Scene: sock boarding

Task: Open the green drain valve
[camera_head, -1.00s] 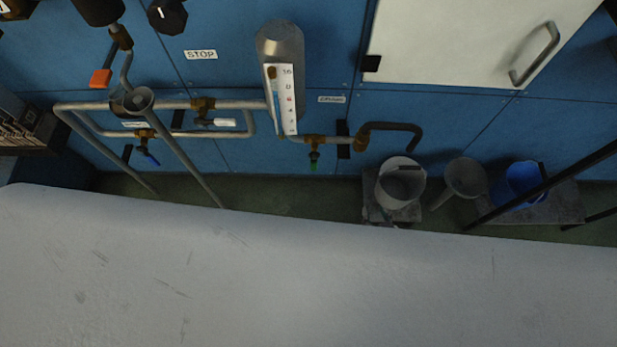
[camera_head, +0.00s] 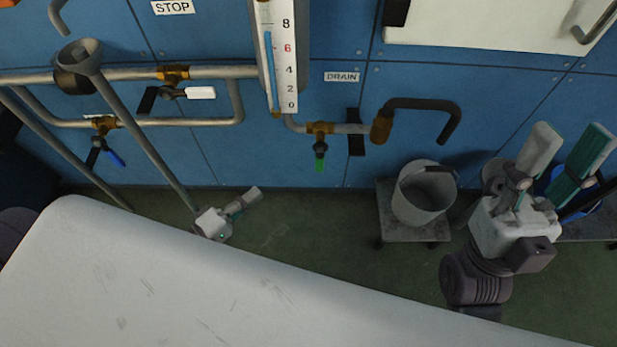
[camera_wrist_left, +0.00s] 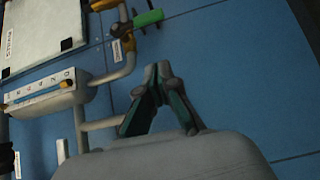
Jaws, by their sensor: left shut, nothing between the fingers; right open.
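The green drain valve handle (camera_head: 320,163) hangs straight down from a brass valve body (camera_head: 319,129) on the pipe below the DRAIN label (camera_head: 341,77). In the left wrist view the green handle (camera_wrist_left: 148,18) lies near the top, beyond my fingertips. My left gripper (camera_head: 253,194) is shut and empty, low and to the left of the handle, apart from it. Its closed fingers also show in the left wrist view (camera_wrist_left: 158,72). My right gripper (camera_head: 570,140) is open and empty at the right, far from the valve.
A grey bucket (camera_head: 412,207) stands on a low stand below the dark outlet spout (camera_head: 425,104). A blue bucket is partly hidden behind my right gripper. White-handled (camera_head: 200,93) and blue-handled (camera_head: 115,157) valves sit on pipes at left. A funnel pipe (camera_head: 140,134) slants down left of my left gripper.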

